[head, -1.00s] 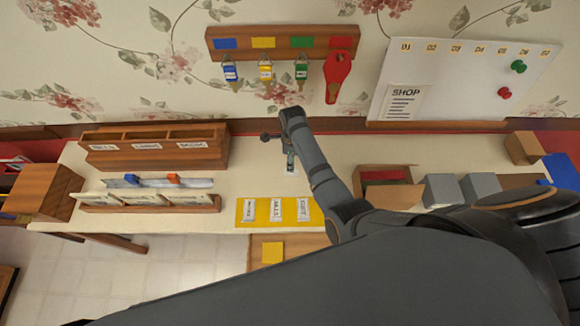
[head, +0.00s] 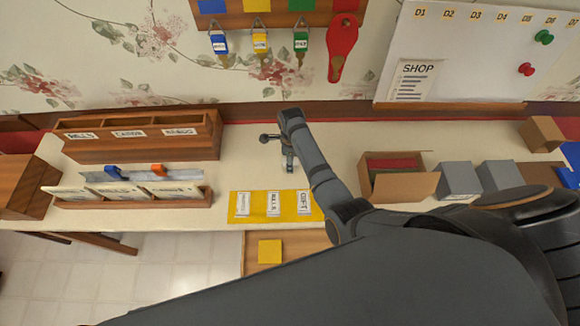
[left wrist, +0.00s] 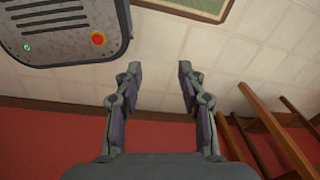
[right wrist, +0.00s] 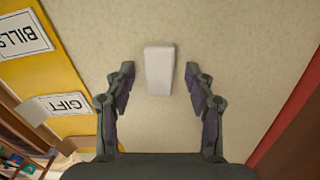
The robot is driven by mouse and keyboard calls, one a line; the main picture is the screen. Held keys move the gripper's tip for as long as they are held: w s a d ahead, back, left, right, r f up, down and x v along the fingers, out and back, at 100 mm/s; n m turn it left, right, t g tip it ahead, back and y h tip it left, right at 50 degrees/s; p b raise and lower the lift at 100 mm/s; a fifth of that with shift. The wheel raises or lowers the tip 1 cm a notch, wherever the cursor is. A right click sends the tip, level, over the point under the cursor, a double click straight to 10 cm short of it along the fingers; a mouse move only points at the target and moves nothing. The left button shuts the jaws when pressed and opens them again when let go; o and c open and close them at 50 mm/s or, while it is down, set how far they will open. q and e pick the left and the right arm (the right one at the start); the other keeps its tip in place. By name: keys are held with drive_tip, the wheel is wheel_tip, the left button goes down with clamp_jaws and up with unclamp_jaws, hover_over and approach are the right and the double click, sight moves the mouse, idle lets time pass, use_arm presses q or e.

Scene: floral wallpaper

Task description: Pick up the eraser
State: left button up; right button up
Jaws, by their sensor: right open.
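The eraser is a small white block (right wrist: 159,70) on the cream tabletop (right wrist: 230,60) in the right wrist view. My right gripper (right wrist: 160,80) is open, with one finger on each side of the eraser in the picture and a gap to both. In the head view my right gripper (head: 278,152) is over the middle of the table; I cannot make out the eraser there. My left gripper (left wrist: 157,82) is open and empty in the left wrist view, away from the table.
A yellow mat (head: 258,217) with labelled slips lies in front of the gripper. A wooden sorter (head: 213,135) and a card rack (head: 208,203) stand left. An open cardboard box (head: 405,188) and grey boxes (head: 458,180) stand right. Keys (head: 260,42) hang on the wall.

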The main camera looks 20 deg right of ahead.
drive_tip(key=shift+s+r, duration=0.1)
drive_tip(key=shift+r, duration=0.05)
drive_tip(key=shift+c, duration=1.6)
drive_tip(key=c, duration=0.7)
use_arm(q)
drive_tip(key=shift+w+r, duration=0.2)
drive_tip(key=shift+w, duration=0.55)
